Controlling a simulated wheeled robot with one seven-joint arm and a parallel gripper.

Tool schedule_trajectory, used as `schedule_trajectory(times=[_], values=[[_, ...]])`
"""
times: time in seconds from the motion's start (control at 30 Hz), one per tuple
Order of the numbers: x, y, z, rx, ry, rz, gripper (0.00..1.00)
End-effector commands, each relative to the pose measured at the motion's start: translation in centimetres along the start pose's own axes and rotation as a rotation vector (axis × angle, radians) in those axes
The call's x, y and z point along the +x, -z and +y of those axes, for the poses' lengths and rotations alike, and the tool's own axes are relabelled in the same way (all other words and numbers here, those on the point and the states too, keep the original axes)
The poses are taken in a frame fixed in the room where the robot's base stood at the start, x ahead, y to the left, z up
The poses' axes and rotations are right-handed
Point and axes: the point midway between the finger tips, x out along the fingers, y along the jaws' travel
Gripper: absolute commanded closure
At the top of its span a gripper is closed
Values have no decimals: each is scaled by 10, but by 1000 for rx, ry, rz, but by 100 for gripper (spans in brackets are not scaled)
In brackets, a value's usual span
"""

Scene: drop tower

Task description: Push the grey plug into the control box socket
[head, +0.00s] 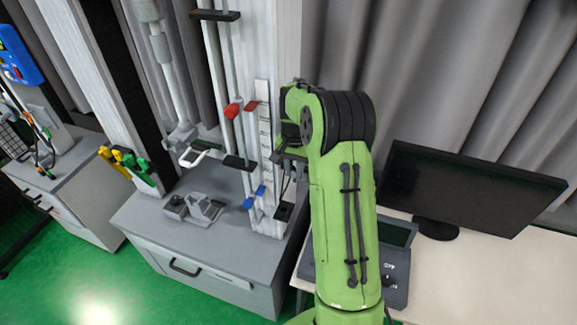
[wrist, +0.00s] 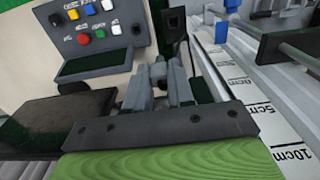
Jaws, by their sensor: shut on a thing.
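The control box (wrist: 70,22) is dark grey with coloured buttons and a dark screen. It fills the upper left of the wrist view; in the head view it stands on the pale desk, partly behind my arm (head: 395,285). My gripper (wrist: 160,76) is shut on the grey plug (wrist: 158,70), of which only a little shows between the fingers. The fingertips are near the box's right edge in the picture; contact cannot be told. In the head view my gripper (head: 290,152) is in front of the tower, mostly hidden by my arm.
The drop tower (head: 240,110) with its marked scale (wrist: 240,90) stands close to my gripper, with red and blue clamps. A monitor (head: 465,190) stands on the desk at the right. A grey tray (head: 195,208) sits on the cabinet (head: 190,235) at the left.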

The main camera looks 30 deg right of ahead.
Motion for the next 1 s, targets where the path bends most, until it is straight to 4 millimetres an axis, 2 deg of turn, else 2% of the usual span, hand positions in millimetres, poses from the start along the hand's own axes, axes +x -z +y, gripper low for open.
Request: schedule_trajectory(times=[1.0], values=[[26, 22, 75, 1, 0, -2, 98]])
